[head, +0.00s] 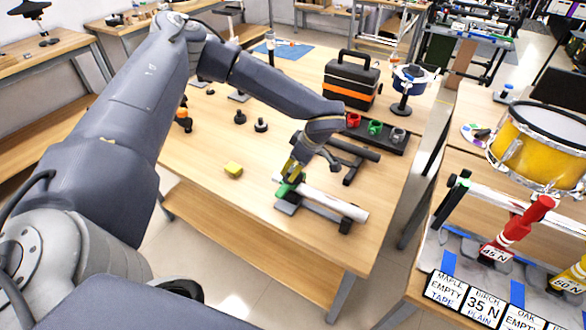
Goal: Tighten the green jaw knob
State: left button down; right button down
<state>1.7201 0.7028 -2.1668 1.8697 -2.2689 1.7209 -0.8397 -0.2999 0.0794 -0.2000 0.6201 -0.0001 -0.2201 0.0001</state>
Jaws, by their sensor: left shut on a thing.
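The green jaw knob (284,189) sits at the left end of a clamp-like fixture near the table's front right. A pale white bar (335,202) lies along the fixture, over a dark grey base (288,208). My left gripper (291,178) reaches down from above and is shut on the green knob, with its fingers partly covering it. The exact contact is small in the picture. My right gripper is not in view.
A dark tray (385,136) with red, green and grey cups stands behind, near a black and orange toolbox (351,80). Bare wooden table (230,205) lies in front. A yellow drum (540,145) stands at right.

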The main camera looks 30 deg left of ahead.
pick_arm(q)
jog(key=shift+a+f, duration=0.1)
jog(key=c, duration=0.9)
grip_release()
jog(key=v, duration=1.2)
